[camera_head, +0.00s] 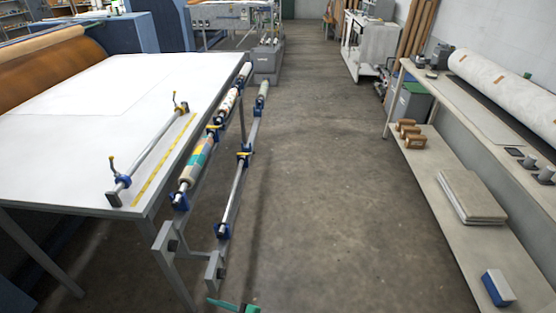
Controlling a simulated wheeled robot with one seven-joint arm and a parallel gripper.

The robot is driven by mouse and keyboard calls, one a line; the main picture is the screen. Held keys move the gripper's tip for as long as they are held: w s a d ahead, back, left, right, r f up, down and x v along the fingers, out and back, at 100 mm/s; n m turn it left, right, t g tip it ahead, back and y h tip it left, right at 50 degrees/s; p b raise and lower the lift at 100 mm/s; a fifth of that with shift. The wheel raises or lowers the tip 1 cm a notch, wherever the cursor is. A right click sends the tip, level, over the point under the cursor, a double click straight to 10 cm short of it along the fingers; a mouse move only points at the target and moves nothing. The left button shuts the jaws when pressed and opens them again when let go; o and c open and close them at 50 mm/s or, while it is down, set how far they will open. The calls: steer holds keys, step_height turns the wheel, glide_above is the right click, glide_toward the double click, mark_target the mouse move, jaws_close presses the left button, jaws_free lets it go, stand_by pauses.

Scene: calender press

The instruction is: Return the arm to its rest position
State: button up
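Neither my arm nor my gripper shows in the head view, so I cannot tell the arm's pose or whether the gripper is open or shut. A green piece (235,306) is cut off at the bottom edge of the picture. I cannot tell what it is.
A white-topped table (75,130) fills the left, with a metal bar (150,150) on top and a patterned roll (196,162) along its side rail. A shelved bench (445,215) with a large white roll (505,80) stands right. The concrete aisle (320,150) between is clear.

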steer(key=s+d+f+n+t+h, duration=0.2)
steer(key=s+d+f+t+h, duration=0.1)
steer(key=s+d+f+h, duration=0.4)
steer(key=s+d+n+t+h, duration=0.2)
steer(key=s+d+n+h, duration=0.2)
steer(key=s+d, duration=0.35)
steer(key=s+d+r+n+t+h, duration=0.1)
steer(key=s+r+n, duration=0.4)
steer(key=r, duration=0.5)
steer(key=s+d+r+n+t+h, duration=0.2)
steer(key=s+r+n, duration=0.4)
steer(key=r, duration=0.3)
steer(key=shift+s+d+r+n+t, duration=0.15)
steer(key=shift+d+r+n+t, duration=0.3)
steer(key=shift+d+t, duration=0.55)
